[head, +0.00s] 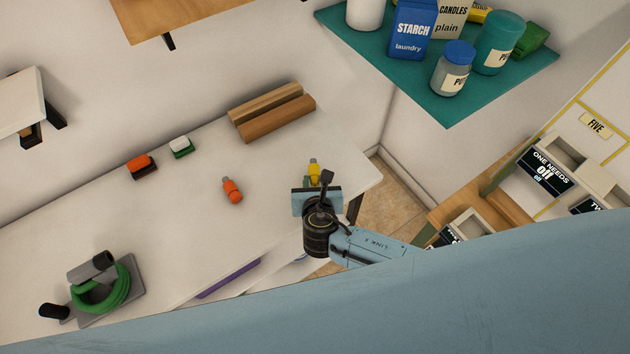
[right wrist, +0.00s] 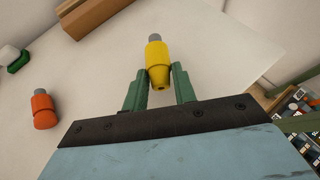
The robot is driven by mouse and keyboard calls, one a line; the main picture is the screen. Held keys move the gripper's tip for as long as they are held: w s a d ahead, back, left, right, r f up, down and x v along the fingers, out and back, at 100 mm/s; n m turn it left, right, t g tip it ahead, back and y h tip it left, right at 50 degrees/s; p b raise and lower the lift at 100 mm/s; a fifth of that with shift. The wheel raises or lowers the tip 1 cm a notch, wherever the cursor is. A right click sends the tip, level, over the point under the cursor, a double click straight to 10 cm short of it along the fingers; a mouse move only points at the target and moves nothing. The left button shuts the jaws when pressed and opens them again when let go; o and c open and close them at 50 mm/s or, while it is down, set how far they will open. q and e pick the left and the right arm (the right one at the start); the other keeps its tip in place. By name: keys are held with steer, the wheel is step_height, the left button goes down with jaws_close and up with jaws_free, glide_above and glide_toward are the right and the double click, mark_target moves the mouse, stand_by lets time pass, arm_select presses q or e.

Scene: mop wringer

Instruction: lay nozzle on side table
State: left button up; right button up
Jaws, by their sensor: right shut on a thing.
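A yellow nozzle (head: 314,168) with a grey tip shows at the right end of the long white table (head: 185,215). My right gripper (head: 315,184) is shut on it; in the right wrist view the green fingers (right wrist: 159,88) stand either side of the yellow nozzle (right wrist: 157,60), its grey tip pointing away. Whether the nozzle touches the tabletop or is just above it I cannot tell. A similar orange nozzle (head: 232,190) lies on the table to the left, and it also shows in the right wrist view (right wrist: 43,111). My left gripper is not in view.
Two brown blocks (head: 275,118) lie at the table's back. An orange-and-black brush (head: 141,165) and a white-and-green one (head: 181,147) lie left of them. A green hose coil (head: 103,292) sits front left. A teal shelf (head: 447,105) holds jars and boxes. Clear tabletop lies between.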

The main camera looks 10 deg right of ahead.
steer(key=shift+f+b, duration=0.6)
steer(key=shift+f, duration=0.35)
steer(key=o, duration=1.1)
steer(key=p+v, duration=0.2)
steer(key=v, duration=1.1)
steer(key=shift+s+a+r, duration=0.1)
steer(key=shift+s, duration=0.05)
